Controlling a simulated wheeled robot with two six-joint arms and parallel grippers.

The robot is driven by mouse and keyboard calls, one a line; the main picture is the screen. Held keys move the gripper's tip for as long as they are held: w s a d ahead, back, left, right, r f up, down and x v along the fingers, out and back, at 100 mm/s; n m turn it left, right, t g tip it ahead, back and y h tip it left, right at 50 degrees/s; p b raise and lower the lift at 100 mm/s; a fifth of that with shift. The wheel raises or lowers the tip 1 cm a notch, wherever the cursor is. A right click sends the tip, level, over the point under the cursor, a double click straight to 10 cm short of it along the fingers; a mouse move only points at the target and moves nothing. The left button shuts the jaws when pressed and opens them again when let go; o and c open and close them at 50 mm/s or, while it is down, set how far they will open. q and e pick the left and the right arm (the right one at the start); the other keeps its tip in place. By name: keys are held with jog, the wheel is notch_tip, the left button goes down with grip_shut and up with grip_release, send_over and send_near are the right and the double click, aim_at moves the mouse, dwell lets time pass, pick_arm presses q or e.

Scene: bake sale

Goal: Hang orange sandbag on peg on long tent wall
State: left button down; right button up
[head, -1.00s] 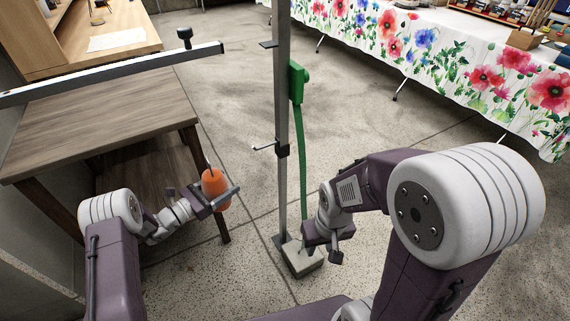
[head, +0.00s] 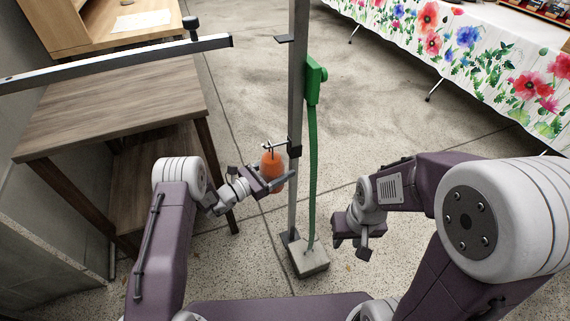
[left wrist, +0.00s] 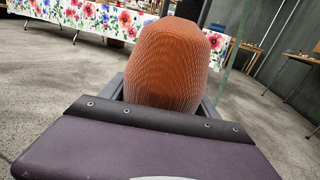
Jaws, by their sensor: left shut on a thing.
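The orange sandbag (head: 271,168) is held upright by my left gripper (head: 277,184), which is shut on its body. It fills the middle of the left wrist view (left wrist: 170,65). A thin dark loop or hook stands up from its top. A short pale peg (head: 272,146) juts left from a black clamp (head: 294,148) on the grey upright post (head: 299,90). The bag's top is just below and close to the peg. I cannot tell whether the loop touches it. My right gripper (head: 353,243) hangs low to the right of the post, apart from the bag; its jaw opening is unclear.
A green strap (head: 312,150) with a green box (head: 316,78) runs down beside the post to its weighted foot (head: 309,258). A wooden table (head: 110,105) and a long grey bar (head: 120,63) are at left. A flowered tablecloth (head: 455,45) hangs at back right.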

pick_arm(q)
jog(key=shift+w, duration=0.1)
jog(key=shift+d+r, duration=0.1)
jog(key=shift+r, duration=0.1)
jog(key=shift+f, duration=0.1)
jog(key=shift+f, duration=0.15)
jog(key=shift+c, duration=0.9)
grip_release()
